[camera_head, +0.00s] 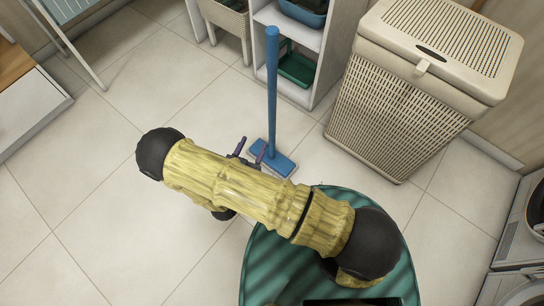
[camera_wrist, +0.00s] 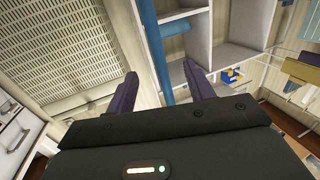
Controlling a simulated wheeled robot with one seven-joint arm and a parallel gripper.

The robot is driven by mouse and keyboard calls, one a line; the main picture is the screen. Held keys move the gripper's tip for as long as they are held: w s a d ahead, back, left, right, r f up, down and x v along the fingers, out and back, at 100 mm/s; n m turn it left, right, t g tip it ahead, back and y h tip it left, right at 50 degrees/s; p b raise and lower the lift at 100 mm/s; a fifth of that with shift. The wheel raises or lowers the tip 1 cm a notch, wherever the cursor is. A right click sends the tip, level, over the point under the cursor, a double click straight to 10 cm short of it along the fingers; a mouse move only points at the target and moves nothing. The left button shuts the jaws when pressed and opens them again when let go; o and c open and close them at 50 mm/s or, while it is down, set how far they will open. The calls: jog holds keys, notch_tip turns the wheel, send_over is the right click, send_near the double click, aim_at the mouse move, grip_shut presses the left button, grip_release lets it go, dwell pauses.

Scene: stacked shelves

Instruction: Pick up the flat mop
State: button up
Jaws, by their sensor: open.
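The flat mop (camera_head: 272,90) stands upright on the tiled floor, with a blue pole and a flat blue head (camera_head: 277,162) with a pale underside. My gripper (camera_head: 253,147) is open, its purple fingers just left of the lower pole in the head view. In the wrist view the blue pole (camera_wrist: 156,62) appears between the two open fingers of my gripper (camera_wrist: 160,73). I cannot tell whether the pole is inside the jaws or a little beyond them. Part of my gripper is hidden behind my yellow arm in the head view.
A tall beige hamper (camera_head: 385,115) stands right of the mop and fills the upper left of the wrist view. White shelves (camera_head: 325,45) with a green basket (camera_head: 297,68) stand behind the mop. Washing machines are at the right edge.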

aim_at(271, 116)
jog(key=shift+s, duration=0.1)
jog(key=b+x, duration=0.4)
jog(key=x, duration=0.7)
jog(key=shift+f, duration=0.1)
jog(key=shift+w+d, duration=0.2)
jog(key=shift+w, duration=0.4)
jog(key=b+x, duration=0.1)
jog(key=x, duration=0.1)
jog(key=b+x, duration=0.2)
jog(key=shift+d, duration=0.5)
jog(key=shift+w, duration=0.35)
jog(key=shift+r, duration=0.25)
